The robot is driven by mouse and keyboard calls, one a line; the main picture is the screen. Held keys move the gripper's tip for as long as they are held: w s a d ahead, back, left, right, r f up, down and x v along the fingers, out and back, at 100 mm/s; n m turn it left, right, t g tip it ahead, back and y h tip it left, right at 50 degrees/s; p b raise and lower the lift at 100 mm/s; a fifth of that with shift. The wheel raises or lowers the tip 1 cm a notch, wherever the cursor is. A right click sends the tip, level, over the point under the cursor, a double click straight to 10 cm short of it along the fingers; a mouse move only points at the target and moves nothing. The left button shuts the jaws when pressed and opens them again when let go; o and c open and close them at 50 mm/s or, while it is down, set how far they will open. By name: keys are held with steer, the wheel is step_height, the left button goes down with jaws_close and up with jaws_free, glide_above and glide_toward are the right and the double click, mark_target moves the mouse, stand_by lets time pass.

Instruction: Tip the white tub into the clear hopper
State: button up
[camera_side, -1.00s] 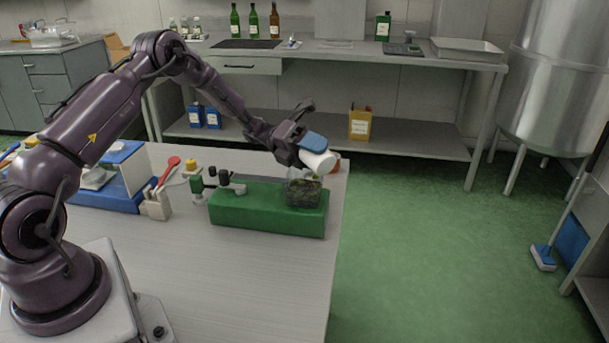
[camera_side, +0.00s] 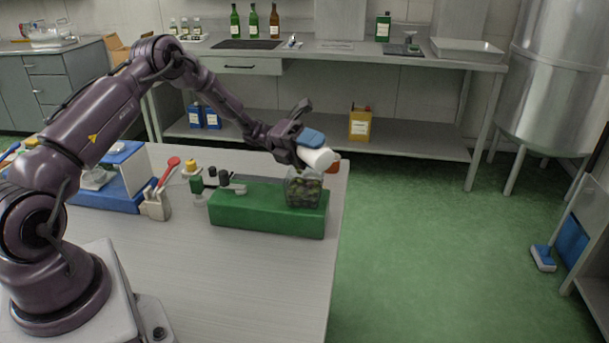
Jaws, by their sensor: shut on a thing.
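My gripper (camera_side: 304,140) is shut on the white tub (camera_side: 318,158) and holds it tilted, its outer end to the right and down. A blue finger pad covers part of the tub. The clear hopper (camera_side: 303,187) stands on the right end of the green block (camera_side: 262,212), just below the tub. Dark green and brownish pieces lie inside the hopper. The tub's mouth and inside are hidden from this view.
An orange-red object (camera_side: 334,166) sits behind the tub at the table's right edge. A white-lidded balance or case (camera_side: 120,175), a holder with a red spoon (camera_side: 156,203) and small dark-topped bottles (camera_side: 212,180) stand to the left. The front of the table (camera_side: 230,285) is clear.

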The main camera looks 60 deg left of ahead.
steer(key=shift+a+r+n+h, duration=0.15)
steer(key=shift+n+h, duration=0.15)
steer(key=shift+h, duration=0.2)
stand_by(0.6)
steer(key=shift+a+r+t, duration=0.1)
steer(key=shift+r+t, duration=0.15)
steer(key=shift+t, duration=0.05)
